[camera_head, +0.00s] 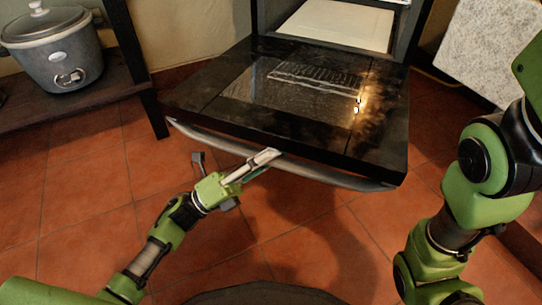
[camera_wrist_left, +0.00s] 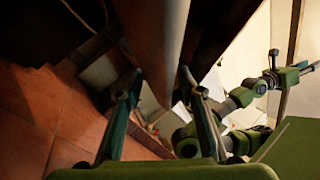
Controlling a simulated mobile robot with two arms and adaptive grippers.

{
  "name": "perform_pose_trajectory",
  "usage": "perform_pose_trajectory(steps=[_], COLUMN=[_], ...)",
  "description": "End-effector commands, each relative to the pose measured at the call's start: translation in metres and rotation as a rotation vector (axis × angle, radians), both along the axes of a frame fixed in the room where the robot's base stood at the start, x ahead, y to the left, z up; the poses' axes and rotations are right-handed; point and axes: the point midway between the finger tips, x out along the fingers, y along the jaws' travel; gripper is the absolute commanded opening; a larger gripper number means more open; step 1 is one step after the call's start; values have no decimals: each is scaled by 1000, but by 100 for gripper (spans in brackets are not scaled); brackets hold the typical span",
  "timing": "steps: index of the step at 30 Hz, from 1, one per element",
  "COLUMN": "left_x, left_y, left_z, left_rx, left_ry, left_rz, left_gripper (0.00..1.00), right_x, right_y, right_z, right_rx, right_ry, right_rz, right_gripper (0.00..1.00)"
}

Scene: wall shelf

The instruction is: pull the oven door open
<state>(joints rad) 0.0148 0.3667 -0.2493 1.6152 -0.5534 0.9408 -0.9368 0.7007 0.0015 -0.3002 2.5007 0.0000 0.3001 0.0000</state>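The oven door (camera_head: 235,85) is swung down and lies almost level, its dark glass facing up. A grey bar handle (camera_head: 325,178) runs along its front edge. My left gripper (camera_head: 268,157) is at the middle of this handle, its fingers reaching over and under the bar. In the left wrist view the handle (camera_wrist_left: 160,45) passes between the two fingers (camera_wrist_left: 160,76), whose tips lie against its sides. My right arm is at the right of the head view, its gripper out of frame there. The right gripper (camera_wrist_left: 300,70) looks small in the left wrist view, its fingers unclear.
The oven's open cavity with a pale surface (camera_head: 340,25) is behind the door. A slow cooker (camera_head: 55,55) stands on a dark shelf (camera_head: 65,115) at left, its leg close to the door. A speckled white block (camera_head: 490,50) is at right. The tiled floor in front is clear.

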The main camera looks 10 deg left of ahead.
Motion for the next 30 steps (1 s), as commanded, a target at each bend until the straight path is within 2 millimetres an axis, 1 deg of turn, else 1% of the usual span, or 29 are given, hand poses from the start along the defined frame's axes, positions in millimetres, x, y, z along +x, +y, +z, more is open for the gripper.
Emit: perform_pose_trajectory(steps=[8,11,14,24,27,30], left_x=[-2,-4,-10,-39,-45,-49], left_y=[0,5,15,69,81,88], left_z=[-1,-4,-12,-45,-52,-56], left_rx=[1,2,4,3,2,2], left_ry=[0,1,3,4,2,2], left_rz=[-3,-4,-3,-3,-2,-3], left_gripper=[35,35,35,35,35,35], right_x=[2,2,2,1,1,1], right_y=[-1,-1,-1,0,0,0], right_z=[0,0,0,0,0,0], right_rx=[4,4,3,1,2,2], right_ry=[6,6,4,2,2,2], right_rz=[2,2,2,1,0,0], right_gripper=[24,24,24,24,24,24])
